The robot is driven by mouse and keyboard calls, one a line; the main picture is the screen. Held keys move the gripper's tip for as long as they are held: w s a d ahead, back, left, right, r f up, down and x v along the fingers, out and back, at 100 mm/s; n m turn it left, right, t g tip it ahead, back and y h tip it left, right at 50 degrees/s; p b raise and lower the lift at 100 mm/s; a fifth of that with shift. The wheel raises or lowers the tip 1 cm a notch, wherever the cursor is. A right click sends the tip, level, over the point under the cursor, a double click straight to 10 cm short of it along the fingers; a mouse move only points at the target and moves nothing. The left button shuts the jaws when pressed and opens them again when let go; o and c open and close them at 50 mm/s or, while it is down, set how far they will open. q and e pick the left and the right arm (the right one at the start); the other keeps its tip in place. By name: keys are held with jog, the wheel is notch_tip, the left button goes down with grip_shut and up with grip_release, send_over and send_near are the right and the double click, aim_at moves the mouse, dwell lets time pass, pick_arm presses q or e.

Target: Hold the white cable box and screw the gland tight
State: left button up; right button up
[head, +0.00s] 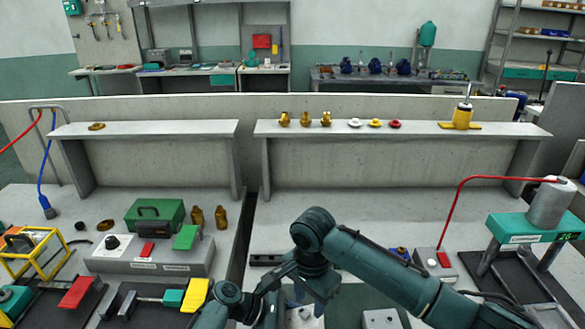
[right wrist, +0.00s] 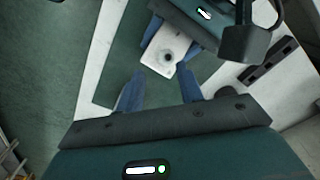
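The white cable box (right wrist: 160,38) shows in the right wrist view, with a round grey gland (right wrist: 168,57) on the face toward the camera. My left gripper (right wrist: 170,48) has its blue fingers on two opposite sides of the box and appears shut on it. My right gripper (right wrist: 160,75) is open, with nothing between its fingers; its tips are close to the near edge of the box. In the head view a white part with a dark round top (head: 305,316) shows low in the picture, partly hidden by my arms.
A green mat (right wrist: 117,62) lies below the grippers. A pale block (head: 381,319) stands right of them. A grey box with a red button (head: 444,259) and a teal stand (head: 535,228) are further right. A green case (head: 155,217) is at left. Shelves behind hold brass and coloured fittings.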

aim_at(307, 310)
jog(key=n, duration=0.4)
jog(key=shift+n, duration=0.3)
jog(key=n, duration=0.4)
jog(key=shift+n, duration=0.3)
jog(key=n, duration=0.4)
jog(key=shift+n, duration=0.3)
jog(key=n, duration=0.3)
jog(key=shift+w+a, duration=0.2)
jog(key=shift+f, duration=1.6)
